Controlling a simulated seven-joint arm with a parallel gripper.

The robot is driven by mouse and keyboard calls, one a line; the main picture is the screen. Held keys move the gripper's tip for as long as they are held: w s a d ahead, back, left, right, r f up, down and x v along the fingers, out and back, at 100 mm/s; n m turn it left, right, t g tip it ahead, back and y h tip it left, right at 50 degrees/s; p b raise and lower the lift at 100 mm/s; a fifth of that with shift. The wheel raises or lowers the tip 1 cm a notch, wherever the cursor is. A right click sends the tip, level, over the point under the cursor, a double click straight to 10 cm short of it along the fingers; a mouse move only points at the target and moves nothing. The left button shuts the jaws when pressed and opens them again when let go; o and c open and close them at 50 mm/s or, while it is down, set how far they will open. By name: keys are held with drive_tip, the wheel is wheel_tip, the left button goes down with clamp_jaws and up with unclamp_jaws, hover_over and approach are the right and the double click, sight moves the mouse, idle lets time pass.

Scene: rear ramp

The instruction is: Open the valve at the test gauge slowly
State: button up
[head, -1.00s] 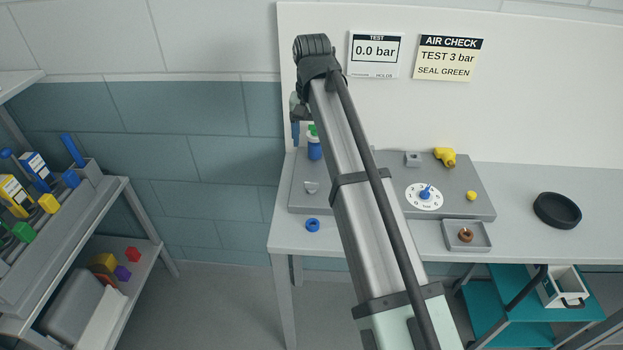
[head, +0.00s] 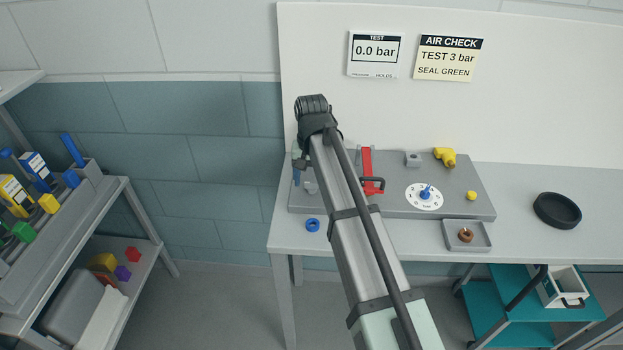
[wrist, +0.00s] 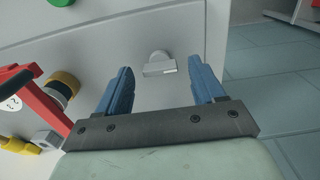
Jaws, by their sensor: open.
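The test display (head: 375,49) on the back wall reads 0.0 bar. A grey knob with a flat bar-like grip (wrist: 159,65) lies ahead of my gripper (wrist: 163,78) in the wrist view, framed between the two blue fingers. The fingers are apart and empty; I see no contact with the knob. This knob seems to be the small grey part (head: 311,188) at the panel's left end, partly covered by my gripper in the head view. A red lever (head: 367,164) stands on the panel to its right. I cannot tell for certain which part is the test gauge valve.
The grey panel (head: 464,207) also carries a white dial with a blue pointer (head: 425,195) and a yellow fitting (head: 445,157). A blue ring (head: 312,225) lies near the table's front edge. A small tray (head: 484,245) and a black dish (head: 557,210) stand to the right.

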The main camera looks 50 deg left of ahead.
drive_tip(key=shift+f, duration=0.35)
